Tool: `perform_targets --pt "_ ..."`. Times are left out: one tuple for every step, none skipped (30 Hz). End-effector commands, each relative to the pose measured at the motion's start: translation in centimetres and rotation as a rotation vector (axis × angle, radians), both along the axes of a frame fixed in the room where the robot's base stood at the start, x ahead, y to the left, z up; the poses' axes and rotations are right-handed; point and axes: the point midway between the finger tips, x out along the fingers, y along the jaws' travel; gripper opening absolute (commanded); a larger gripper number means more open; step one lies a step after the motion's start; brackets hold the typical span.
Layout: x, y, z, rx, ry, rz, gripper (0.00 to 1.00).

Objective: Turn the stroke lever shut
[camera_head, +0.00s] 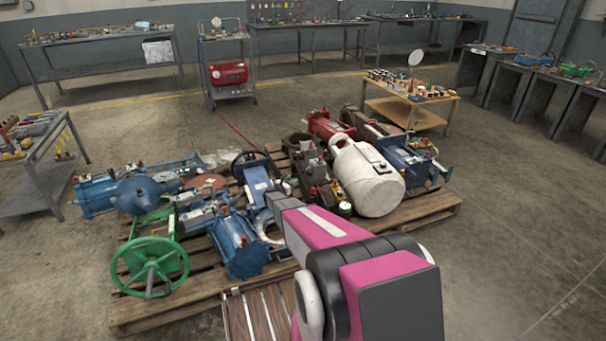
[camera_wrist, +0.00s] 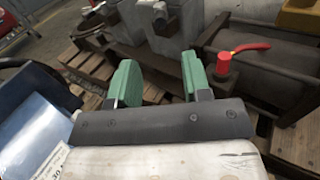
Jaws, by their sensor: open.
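My gripper (camera_wrist: 160,82) shows in the wrist view with two green fingers apart and nothing between them. A small red lever (camera_wrist: 250,47) lies to the right of the fingers, beside a red cap (camera_wrist: 223,63) on a dark grey cylinder body. It may be the stroke lever, but I cannot tell for sure. The fingers are apart from it in the picture. In the head view my pink arm reaches over the pallet (camera_head: 440,208), and I cannot make out the fingers or this lever there.
Several machine parts crowd the pallet. A green handwheel (camera_head: 149,268) stands at its front left, a blue actuator (camera_head: 238,246) near the front and a white tank (camera_head: 368,178) at right. A small wooden table (camera_head: 412,112) stands behind. The floor at right is clear.

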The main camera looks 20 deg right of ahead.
Motion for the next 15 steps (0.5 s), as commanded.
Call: perform_targets --pt "0.2 -0.2 -0.1 -0.004 0.002 0.002 0.44" --pt "0.3 -0.3 0.0 -0.004 0.002 0.002 0.44" --pt "0.4 -0.5 0.0 -0.003 0.001 0.001 0.44" --pt "0.5 -0.7 0.0 -0.003 0.001 0.001 0.44" --pt "0.7 -1.0 0.0 -0.003 0.001 0.000 0.44" --pt "1.0 -1.3 0.0 -0.002 0.000 0.000 0.44" --pt "1.2 -1.6 0.0 -0.002 0.000 -0.001 0.44" --pt "1.4 -2.0 0.0 -0.002 -0.001 -0.001 0.44" --pt "1.8 -2.5 0.0 -0.002 -0.001 -0.001 0.44" --pt "2.1 -2.8 0.0 -0.002 -0.001 -0.001 0.44" --pt "2.4 -3.3 0.0 -0.001 -0.002 -0.001 0.44" --pt "2.8 -3.9 0.0 -0.001 -0.002 -0.001 0.44" --pt "3.1 -4.4 0.0 -0.001 -0.002 -0.001 0.44" --pt "3.4 -4.8 0.0 -0.001 -0.002 -0.001 0.44" --pt "3.8 -5.4 0.0 -0.001 -0.002 -0.001 0.44"
